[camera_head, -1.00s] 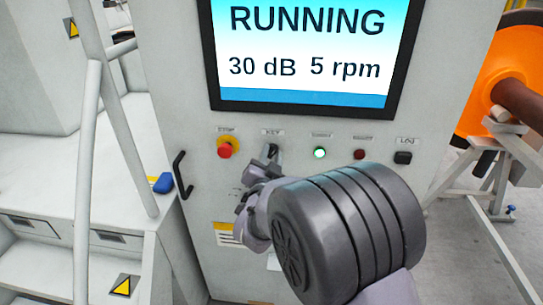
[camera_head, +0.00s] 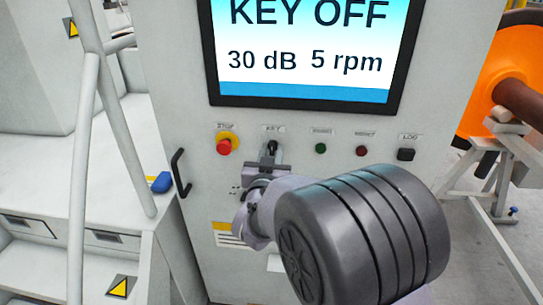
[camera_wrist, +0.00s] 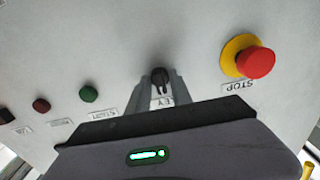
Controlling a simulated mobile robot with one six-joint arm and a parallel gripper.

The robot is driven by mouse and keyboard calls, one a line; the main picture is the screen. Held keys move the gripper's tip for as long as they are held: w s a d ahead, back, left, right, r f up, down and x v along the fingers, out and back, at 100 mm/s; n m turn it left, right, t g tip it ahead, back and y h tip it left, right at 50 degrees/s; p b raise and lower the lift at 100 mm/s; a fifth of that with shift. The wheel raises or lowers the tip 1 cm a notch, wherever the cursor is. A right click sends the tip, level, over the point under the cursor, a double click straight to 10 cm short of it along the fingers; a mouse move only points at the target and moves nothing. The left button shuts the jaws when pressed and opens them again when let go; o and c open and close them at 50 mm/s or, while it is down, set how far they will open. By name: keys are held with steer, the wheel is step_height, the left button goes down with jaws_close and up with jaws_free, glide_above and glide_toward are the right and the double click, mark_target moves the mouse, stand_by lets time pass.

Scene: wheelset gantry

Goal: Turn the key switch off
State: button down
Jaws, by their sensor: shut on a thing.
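The key switch (camera_head: 272,147) is a small black key under the KEY label on the grey cabinet front. It also shows in the wrist view (camera_wrist: 160,77), with its label partly hidden behind my gripper. My gripper (camera_head: 269,152) is at the key, its two grey fingers on either side of it and shut on it. The fingers also show in the wrist view (camera_wrist: 160,88). The screen (camera_head: 307,45) above reads KEY OFF, 30 dB and 5 rpm.
A red STOP button (camera_head: 224,146) on a yellow ring is left of the key. An unlit green button (camera_head: 321,148), a dark red button (camera_head: 361,150) and a black LOG button (camera_head: 406,154) are to the right. A black handle (camera_head: 181,173) stands out at the cabinet's left edge.

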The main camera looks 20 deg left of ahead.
steer(key=n, duration=0.6)
stand_by(0.6)
steer(key=c, duration=1.4)
jaws_free()
steer(key=shift+c, duration=0.2)
steer(key=p+v, duration=0.1)
steer(key=v, duration=1.6)
steer(key=shift+s, duration=0.25)
